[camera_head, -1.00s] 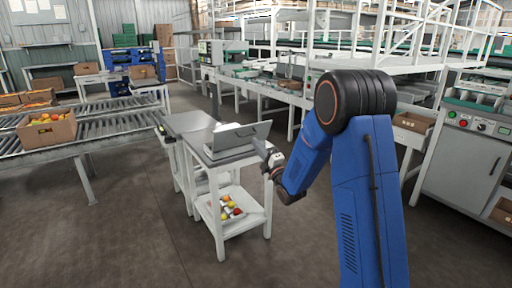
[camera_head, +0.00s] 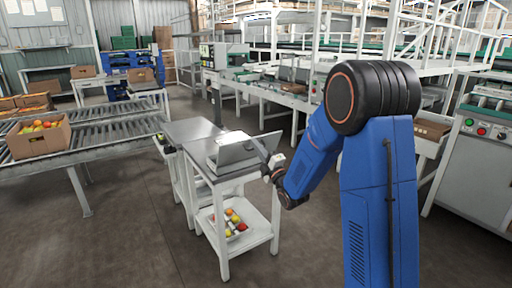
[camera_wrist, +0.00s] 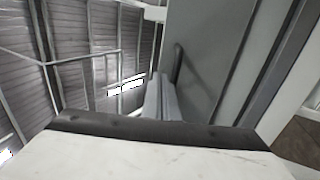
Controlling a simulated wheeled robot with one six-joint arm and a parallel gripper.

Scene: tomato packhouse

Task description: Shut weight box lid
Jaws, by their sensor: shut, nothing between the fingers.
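The grey weight box (camera_head: 222,170) stands on the near end of a small steel-topped table. Its lid (camera_head: 240,152) is raised and tilted, not flat on the box. My gripper (camera_head: 261,150) is at the right end of the lid, with its fingers close to it; I cannot tell whether they touch. In the wrist view the lid seems to be the large grey panel (camera_wrist: 205,55), with a dark handle-like bar on it. My gripper's fingers (camera_wrist: 163,98) are shut and empty beside this panel. The inside of the box is mostly hidden.
The table (camera_head: 190,130) has a lower shelf (camera_head: 255,235) holding several tomatoes. A roller conveyor (camera_head: 105,132) with a carton of produce (camera_head: 38,138) is at left. A long bench line runs behind. Open floor lies in front at left.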

